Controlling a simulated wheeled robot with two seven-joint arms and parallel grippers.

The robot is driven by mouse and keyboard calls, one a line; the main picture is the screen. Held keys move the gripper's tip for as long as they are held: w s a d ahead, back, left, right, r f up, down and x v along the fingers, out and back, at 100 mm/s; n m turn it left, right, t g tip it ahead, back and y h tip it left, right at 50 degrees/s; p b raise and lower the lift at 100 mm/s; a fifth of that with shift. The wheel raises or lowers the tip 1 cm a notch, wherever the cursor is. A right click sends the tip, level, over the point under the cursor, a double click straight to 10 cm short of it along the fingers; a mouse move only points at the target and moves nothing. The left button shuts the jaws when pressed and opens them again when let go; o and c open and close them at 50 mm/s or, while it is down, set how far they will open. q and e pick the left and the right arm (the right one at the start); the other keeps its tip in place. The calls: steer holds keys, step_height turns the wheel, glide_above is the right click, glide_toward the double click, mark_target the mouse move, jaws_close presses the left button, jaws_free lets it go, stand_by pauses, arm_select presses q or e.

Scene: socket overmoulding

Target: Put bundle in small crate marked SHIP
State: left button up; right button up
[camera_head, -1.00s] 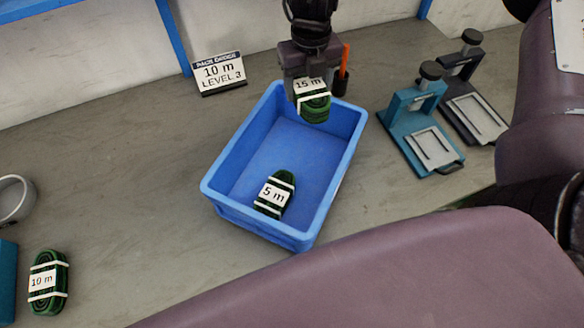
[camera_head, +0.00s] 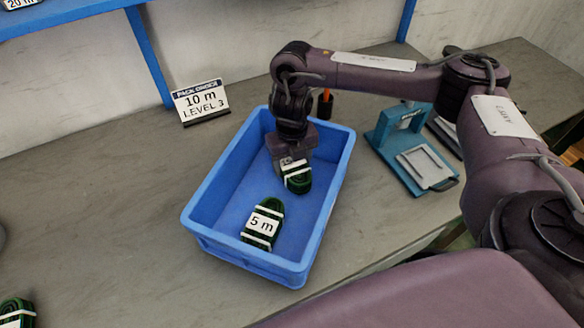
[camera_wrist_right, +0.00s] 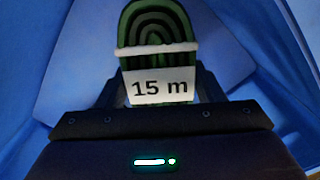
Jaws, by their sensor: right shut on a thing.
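A blue crate (camera_head: 208,195) stands on the bench; no SHIP marking is readable on the faces I see. A dark green bundle labelled 5 m (camera_head: 262,224) lies in its near part. My right gripper (camera_head: 290,166) reaches down inside the crate's far part. It is shut on a green bundle with white bands (camera_head: 297,178); in the right wrist view this bundle (camera_wrist_right: 155,35) carries the label 15 m. Whether it touches the crate floor I cannot tell. Another green bundle (camera_head: 17,313) is cut off at the lower left. My left gripper is not in view.
A sign (camera_head: 202,101) reading "10 m LEVEL 3" stands behind the crate. A teal clamp fixture (camera_head: 415,150) and a dark one stand to the right. A blue shelf frame (camera_head: 150,57) rises at the back.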

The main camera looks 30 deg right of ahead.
steer(key=shift+w+f, duration=0.1)
steer(key=shift+f, duration=0.8)
steer(key=shift+f, duration=0.15)
steer(key=o, duration=1.2)
step_height(320, 180, up, 12)
steer(key=p, duration=0.3)
steer(key=shift+r, duration=0.2)
